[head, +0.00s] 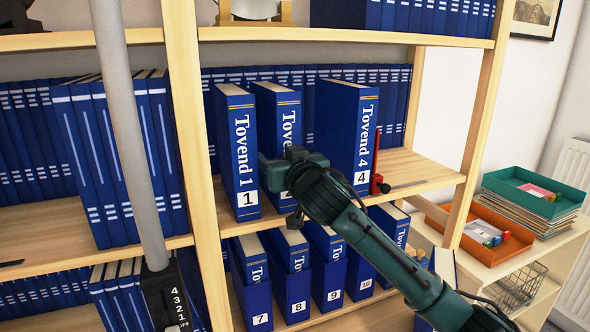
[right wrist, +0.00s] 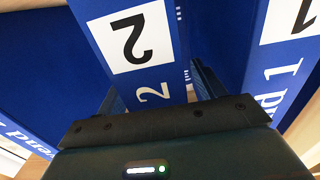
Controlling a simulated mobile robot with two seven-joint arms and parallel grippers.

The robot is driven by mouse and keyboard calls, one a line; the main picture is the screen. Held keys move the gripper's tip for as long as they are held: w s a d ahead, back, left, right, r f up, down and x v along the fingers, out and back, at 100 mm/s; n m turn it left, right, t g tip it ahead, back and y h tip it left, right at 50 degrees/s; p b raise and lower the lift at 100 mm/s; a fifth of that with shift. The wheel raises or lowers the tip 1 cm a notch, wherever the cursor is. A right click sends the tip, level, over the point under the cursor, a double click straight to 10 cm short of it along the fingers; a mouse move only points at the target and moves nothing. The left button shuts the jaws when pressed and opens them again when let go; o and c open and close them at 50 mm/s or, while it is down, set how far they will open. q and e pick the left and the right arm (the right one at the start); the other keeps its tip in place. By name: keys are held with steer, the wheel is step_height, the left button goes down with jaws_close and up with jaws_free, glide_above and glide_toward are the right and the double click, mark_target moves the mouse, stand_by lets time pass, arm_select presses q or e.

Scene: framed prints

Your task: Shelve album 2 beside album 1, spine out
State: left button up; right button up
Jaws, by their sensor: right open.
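Album 1 (head: 240,150) stands upright on the middle shelf, spine out, beside the wooden upright. Album 2 (head: 288,122) stands upright just right of it, spine out, a little further back; its lower spine is mostly hidden by my right gripper (head: 291,176). In the right wrist view, the gripper (right wrist: 158,92) is open, with its fingers on either side of album 2's spine (right wrist: 135,50). Album 1 (right wrist: 285,75) appears at the right there. I cannot tell whether the fingers touch album 2. My left gripper is not in view.
Album 4 (head: 346,130) stands right of album 2 across a gap, with a red bookend (head: 378,180) against it. More blue volumes line the back. Numbered albums in blue slipcases (head: 292,290) fill the shelf below. Trays (head: 535,192) stand on a side unit at right.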

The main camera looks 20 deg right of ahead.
steer(key=s+b, duration=0.2)
steer(key=s, duration=1)
steer(key=shift+d, duration=0.25)
steer(key=shift+r, duration=0.1)
